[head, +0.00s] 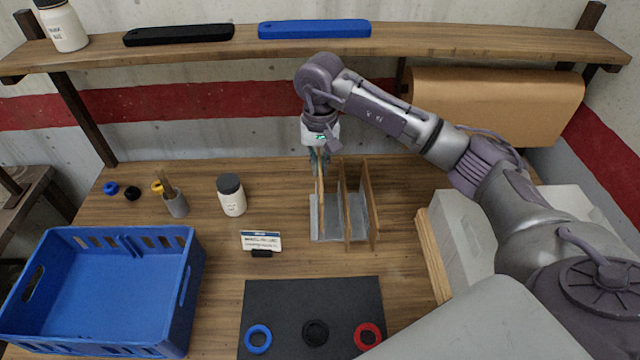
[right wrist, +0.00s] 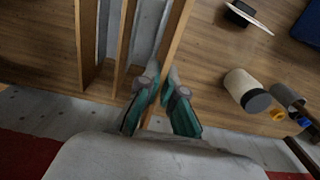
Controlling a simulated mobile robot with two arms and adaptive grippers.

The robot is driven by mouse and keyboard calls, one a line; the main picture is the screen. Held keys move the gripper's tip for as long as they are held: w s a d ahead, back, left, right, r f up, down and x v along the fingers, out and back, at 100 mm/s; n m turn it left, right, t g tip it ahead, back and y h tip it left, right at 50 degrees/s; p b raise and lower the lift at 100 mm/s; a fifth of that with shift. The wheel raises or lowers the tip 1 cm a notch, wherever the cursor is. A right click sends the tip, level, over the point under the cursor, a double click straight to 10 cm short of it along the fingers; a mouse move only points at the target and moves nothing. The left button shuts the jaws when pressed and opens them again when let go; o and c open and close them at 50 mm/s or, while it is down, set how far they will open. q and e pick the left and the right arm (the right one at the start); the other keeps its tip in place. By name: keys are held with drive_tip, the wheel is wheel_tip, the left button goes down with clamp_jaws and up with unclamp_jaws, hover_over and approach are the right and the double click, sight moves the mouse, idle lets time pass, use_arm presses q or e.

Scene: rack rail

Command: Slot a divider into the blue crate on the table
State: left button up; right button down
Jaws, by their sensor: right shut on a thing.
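The blue crate (head: 100,335) stands at the left front of the table (head: 290,270) and looks empty, with slots along its back rim. Several thin wooden dividers (head: 367,205) stand upright in a grey rack (head: 330,235) at the middle of the table. My right gripper (head: 319,165) is at the back end of the leftmost divider (head: 320,205). In the right wrist view my right gripper (right wrist: 163,90) is shut on that divider (right wrist: 176,35), which is still among the others in the rack. My left gripper is not in view.
A white jar (head: 232,200), a small cup (head: 175,203) and a card stand (head: 261,243) stand between rack and crate. A black mat (head: 310,290) with rings lies in front. A shelf (head: 450,42) spans the back; a pale box (head: 465,245) is at right.

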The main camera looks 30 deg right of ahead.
drive_tip(key=shift+r, duration=0.7)
drive_tip(key=shift+r, duration=0.45)
